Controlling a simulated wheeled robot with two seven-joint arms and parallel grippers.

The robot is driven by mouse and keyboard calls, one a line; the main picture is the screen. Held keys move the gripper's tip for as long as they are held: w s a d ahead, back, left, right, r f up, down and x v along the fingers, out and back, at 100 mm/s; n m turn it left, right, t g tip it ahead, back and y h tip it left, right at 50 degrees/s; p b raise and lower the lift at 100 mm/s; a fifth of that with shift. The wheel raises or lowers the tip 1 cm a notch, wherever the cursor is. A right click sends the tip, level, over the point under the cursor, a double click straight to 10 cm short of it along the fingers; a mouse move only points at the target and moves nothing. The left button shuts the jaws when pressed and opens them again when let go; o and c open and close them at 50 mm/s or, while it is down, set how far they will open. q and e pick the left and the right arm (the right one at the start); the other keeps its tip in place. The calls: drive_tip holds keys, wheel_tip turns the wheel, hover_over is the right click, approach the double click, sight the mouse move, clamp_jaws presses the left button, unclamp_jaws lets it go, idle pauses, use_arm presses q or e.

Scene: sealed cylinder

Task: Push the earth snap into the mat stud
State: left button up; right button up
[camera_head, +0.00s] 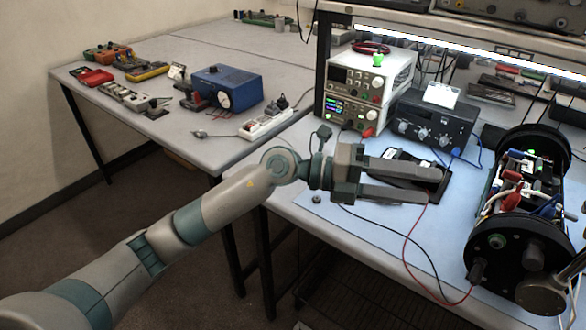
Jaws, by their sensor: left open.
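The light blue mat (375,226) covers the front of the right bench. A small dark round piece (317,199) on its left edge looks like the mat stud. I cannot make out the earth snap for certain. A thin black lead (388,231) runs over the mat from below my left gripper to the lower right; its near end is hidden. My left gripper (424,181) is open, its two fingers pointing right above the mat, to the right of the stud. Nothing shows held between the fingers. My right gripper is not in view.
A black tray (436,177) lies behind the fingers. A red lead (405,250) crosses the mat. Stacked instruments (372,85) and a black box (432,124) stand behind. A black-ended cylinder assembly (508,244) stands at right. The mat's front left is mostly clear.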

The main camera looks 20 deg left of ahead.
use_arm(q)
drive_tip(key=w+a+f+m+t+y, duration=0.1)
drive_tip(key=w+a+f+y, duration=0.6)
drive_tip(key=w+a+y, duration=0.15)
drive_tip(key=w+a+r+n+y, duration=0.1)
drive_tip(key=w+a+y, duration=0.1)
drive_tip(key=a, duration=0.4)
drive_tip(key=w+a+r+n+t+y, duration=0.1)
drive_tip(key=w+a+r+y, duration=0.1)
drive_tip(key=a+y, duration=0.2)
drive_tip(key=w+a+r+n+t+y, duration=0.1)
drive_tip(key=w+a+y, duration=0.2)
drive_tip(key=a, duration=0.6)
drive_tip(key=shift+a+r, duration=0.4)
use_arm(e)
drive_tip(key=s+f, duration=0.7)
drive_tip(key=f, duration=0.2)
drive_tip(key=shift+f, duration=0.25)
use_arm(q)
drive_tip(key=shift+y, duration=0.25)
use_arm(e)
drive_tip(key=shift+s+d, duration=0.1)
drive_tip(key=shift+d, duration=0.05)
